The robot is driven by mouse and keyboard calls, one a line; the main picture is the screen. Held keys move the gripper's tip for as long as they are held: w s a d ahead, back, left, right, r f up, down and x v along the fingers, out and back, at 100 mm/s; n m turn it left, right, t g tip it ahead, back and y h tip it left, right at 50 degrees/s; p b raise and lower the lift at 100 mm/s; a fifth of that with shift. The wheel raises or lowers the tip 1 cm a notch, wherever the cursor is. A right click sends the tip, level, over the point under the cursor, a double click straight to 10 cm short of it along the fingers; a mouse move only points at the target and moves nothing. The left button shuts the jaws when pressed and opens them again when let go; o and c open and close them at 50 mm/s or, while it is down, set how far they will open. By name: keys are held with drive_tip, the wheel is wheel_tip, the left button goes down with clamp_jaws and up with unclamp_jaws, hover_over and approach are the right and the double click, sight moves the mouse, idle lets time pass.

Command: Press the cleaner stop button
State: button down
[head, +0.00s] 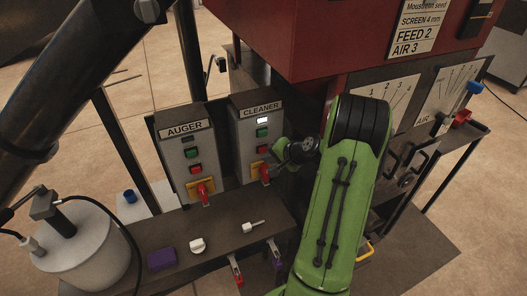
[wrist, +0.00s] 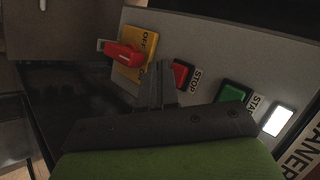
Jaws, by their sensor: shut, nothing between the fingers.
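The cleaner box (head: 245,154) is a grey panel labelled CLEANER. Its red stop button (head: 263,149) sits below a green start button (head: 262,132) and a lit white lamp (head: 262,120). In the wrist view the red button (wrist: 182,75) is marked STOP, with the green button (wrist: 232,93) and bright lamp (wrist: 278,119) to its right. My gripper (head: 275,153) is shut and empty, close in front of this box. In the wrist view its fingertips (wrist: 161,72) appear just left of the stop button, partly overlapping its edge. I cannot tell whether they touch it.
A red-handled switch (wrist: 124,56) on a yellow plate lies just left of my fingertips in the wrist view. The auger box (head: 182,160), with similar controls, stands left of the cleaner box. A purple block (head: 161,259) and small white items lie on the shelf below.

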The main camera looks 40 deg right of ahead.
drive_tip(key=shift+w+d, duration=0.1)
drive_tip(key=shift+w, duration=0.3)
drive_tip(key=shift+w+d, duration=0.15)
drive_tip(key=shift+w, duration=0.25)
idle(0.5)
drive_tip(key=shift+s, duration=0.15)
drive_tip(key=shift+s+a+b, duration=0.25)
drive_tip(key=shift+s+b, duration=0.05)
drive_tip(key=shift+s, duration=0.4)
drive_tip(key=shift+s+a+b, duration=0.25)
drive_tip(key=shift+s+b, duration=0.05)
drive_tip(key=shift+s, duration=0.5)
drive_tip(key=shift+s+a+b, duration=0.2)
drive_tip(key=shift+s+b, duration=0.1)
drive_tip(key=shift+s, duration=0.5)
drive_tip(key=shift+s+a+b, duration=0.25)
drive_tip(key=shift+s+b, duration=0.05)
drive_tip(key=shift+s, duration=0.5)
